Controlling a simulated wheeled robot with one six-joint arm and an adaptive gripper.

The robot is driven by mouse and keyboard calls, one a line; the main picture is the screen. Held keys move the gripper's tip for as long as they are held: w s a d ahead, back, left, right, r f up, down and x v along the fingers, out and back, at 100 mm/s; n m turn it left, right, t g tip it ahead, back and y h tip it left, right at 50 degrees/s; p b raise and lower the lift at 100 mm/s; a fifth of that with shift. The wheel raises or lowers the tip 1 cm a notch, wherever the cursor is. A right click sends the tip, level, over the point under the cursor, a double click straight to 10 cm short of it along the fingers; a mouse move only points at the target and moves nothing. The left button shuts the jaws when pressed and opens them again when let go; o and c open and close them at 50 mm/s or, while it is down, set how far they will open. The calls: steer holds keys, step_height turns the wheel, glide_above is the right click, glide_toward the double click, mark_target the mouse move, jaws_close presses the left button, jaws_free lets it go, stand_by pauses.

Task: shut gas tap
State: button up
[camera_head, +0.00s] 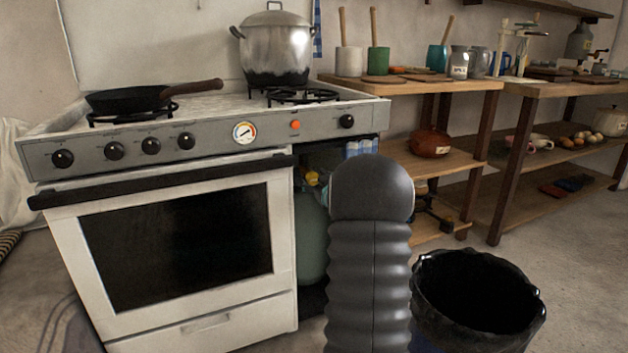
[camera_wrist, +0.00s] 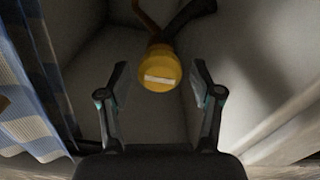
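The gas tap, a round yellow knob with a pale bar across its face (camera_wrist: 159,72), shows in the wrist view just ahead of my gripper (camera_wrist: 160,98). My gripper is open, with one finger to either side of the knob and gaps between them. In the head view a small yellow piece (camera_head: 312,178) shows above the green gas cylinder (camera_head: 312,240), in the opening right of the oven. My arm hides much of that opening and my gripper in the head view.
The white stove (camera_head: 185,330) stands left of the opening. Blue checked cloth hangs at the left in the wrist view (camera_wrist: 30,75). A black bin (camera_head: 478,300) stands right of my arm. Wooden shelves (camera_head: 460,155) stand behind. A dark hose (camera_wrist: 188,18) runs behind the knob.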

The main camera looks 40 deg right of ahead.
steer(key=c, duration=0.9)
steer(key=shift+r+m+p, duration=0.1)
steer(key=shift+m+p, duration=0.2)
steer(key=shift+p, duration=0.1)
steer(key=m+p, duration=0.3)
steer(key=shift+d+r+m, duration=0.1)
steer(key=shift+m, duration=0.3)
steer(key=m+p, duration=0.2)
steer(key=m, duration=0.2)
steer(key=shift+d+p, duration=0.1)
steer(key=shift+p, duration=0.3)
steer(key=m+p, duration=0.2)
steer(key=m, duration=0.3)
steer(key=shift+p, duration=0.35)
steer(key=shift+s+d+f+m+p, duration=0.15)
steer(key=shift+m+p, duration=0.4)
steer(key=shift+m, duration=0.55)
steer(key=shift+w+a+f+m+p, duration=0.15)
steer(key=shift+m+p, duration=0.35)
steer(key=shift+m, duration=0.6)
steer(key=shift+s+d, duration=0.1)
